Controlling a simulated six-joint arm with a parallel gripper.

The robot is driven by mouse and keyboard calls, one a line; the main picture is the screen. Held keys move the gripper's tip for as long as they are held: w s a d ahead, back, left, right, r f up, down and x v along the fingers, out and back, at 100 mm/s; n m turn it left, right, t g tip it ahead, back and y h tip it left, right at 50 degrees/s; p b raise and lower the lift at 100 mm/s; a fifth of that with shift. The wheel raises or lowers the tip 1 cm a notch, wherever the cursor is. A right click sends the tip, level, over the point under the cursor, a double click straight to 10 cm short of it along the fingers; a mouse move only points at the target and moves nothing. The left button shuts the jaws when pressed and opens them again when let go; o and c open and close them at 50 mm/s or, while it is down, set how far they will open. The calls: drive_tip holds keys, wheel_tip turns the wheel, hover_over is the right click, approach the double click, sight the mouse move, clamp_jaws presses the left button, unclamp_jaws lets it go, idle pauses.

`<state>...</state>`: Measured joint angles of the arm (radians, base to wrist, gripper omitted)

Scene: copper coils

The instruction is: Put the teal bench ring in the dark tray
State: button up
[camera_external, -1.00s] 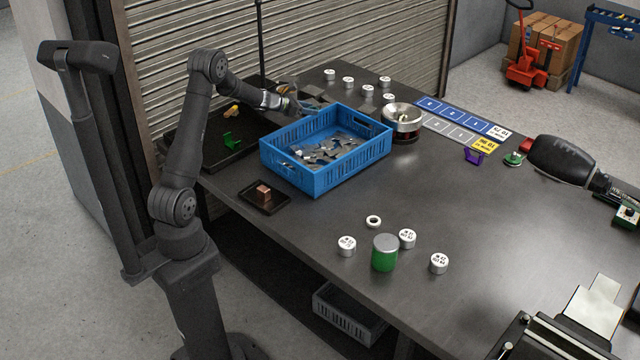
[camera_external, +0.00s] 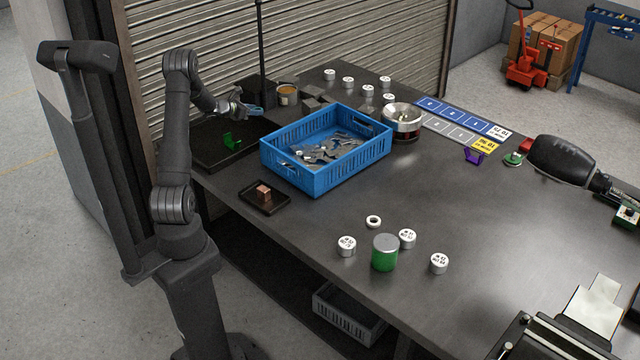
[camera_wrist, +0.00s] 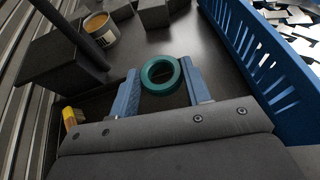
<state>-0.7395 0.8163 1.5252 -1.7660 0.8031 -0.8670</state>
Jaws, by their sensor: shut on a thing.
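My gripper (camera_external: 253,109) is shut on the teal bench ring (camera_wrist: 146,76). In the wrist view, the two blue fingers (camera_wrist: 160,70) press the ring from both sides near their tips. In the external view, the ring is too small to tell apart from the fingers. The large dark tray (camera_external: 190,157) lies at the left end of the table, left of the blue crate. My gripper is above the table near the tray's far right edge. Part of the tray also shows at lower left in the wrist view (camera_wrist: 68,100). A green bracket (camera_external: 232,141) is in the tray.
The blue crate (camera_external: 312,178) with metal pieces stands right of my gripper. A dark upright post (camera_external: 261,45) and a tin (camera_external: 288,94) stand behind it. A yellow piece (camera_wrist: 72,117) is beside the fingers.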

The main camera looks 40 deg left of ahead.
drive_tip(key=shift+a+f, duration=0.15)
drive_tip(key=shift+f, duration=0.15)
hover_over(231, 127)
wheel_tip(231, 127, down, 7)
drive_tip(key=shift+w+a+r, duration=0.1)
drive_tip(key=shift+a, duration=0.05)
drive_tip(key=shift+f, duration=2.05)
drive_tip(key=shift+f, duration=0.2)
drive_tip(key=o, duration=1)
drive_tip(key=shift+o, duration=0.2)
